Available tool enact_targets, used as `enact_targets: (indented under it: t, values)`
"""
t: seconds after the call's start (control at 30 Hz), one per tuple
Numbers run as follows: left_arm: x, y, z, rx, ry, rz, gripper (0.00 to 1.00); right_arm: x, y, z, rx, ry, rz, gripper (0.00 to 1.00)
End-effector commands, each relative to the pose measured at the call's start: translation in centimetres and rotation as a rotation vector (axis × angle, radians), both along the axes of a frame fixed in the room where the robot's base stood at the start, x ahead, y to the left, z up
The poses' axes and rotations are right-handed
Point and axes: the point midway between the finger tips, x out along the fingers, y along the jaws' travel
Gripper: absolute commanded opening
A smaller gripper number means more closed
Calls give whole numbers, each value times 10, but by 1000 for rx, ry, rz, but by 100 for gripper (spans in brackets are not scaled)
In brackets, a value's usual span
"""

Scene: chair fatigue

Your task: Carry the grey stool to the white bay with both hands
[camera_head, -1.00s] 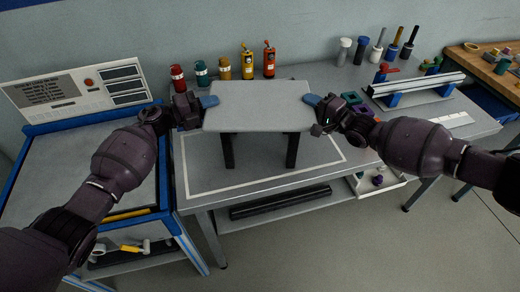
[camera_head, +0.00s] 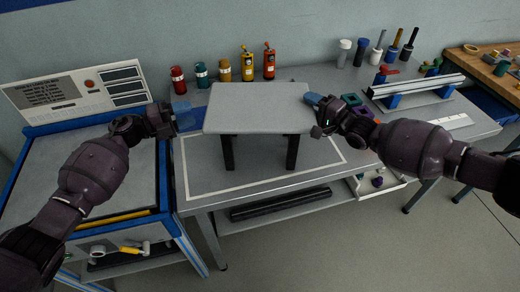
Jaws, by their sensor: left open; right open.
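The grey stool (camera_head: 258,108) stands upright on the workbench, its dark front legs resting inside the white-outlined bay (camera_head: 262,186). The seat hides its rear legs and the back of the outline. My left gripper (camera_head: 188,116) is open and empty, just left of the seat's left edge, with a small gap to it. My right gripper (camera_head: 314,103) is open at the seat's right edge. Its blue fingertip is right beside the edge; I cannot tell whether it touches.
Several coloured bottles (camera_head: 222,70) line the back of the bench. A rail fixture (camera_head: 418,88) and small coloured blocks (camera_head: 352,101) sit to the right. A blue-framed cabinet (camera_head: 95,165) stands left. The bench in front of the stool is clear.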

Motion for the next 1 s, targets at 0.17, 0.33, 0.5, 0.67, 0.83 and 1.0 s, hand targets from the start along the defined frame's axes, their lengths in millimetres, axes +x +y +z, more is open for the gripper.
enact_targets:
  t: [0.17, 0.33, 0.5, 0.67, 0.83, 1.0]
  values:
    - [-11, 27, 0, 1, -1, 1, 45, 0, 0, 0, 0, 0, 0, 45]
    - [-17, 39, 0, 0, 0, 0, 45, 0, 0, 0, 0, 0, 0, 45]
    - [-18, 42, 0, 0, -1, 0, 45, -5, -5, -1, 0, 1, -1, 45]
    - [-18, 42, 0, -1, 0, 0, 45, -21, -23, -1, -1, 1, -2, 45]
    - [-18, 42, 0, -1, 0, 0, 45, -45, -46, 0, -1, 1, -1, 45]
    - [-18, 42, 0, -1, 0, 0, 45, -66, -67, 0, -1, 1, -1, 45]
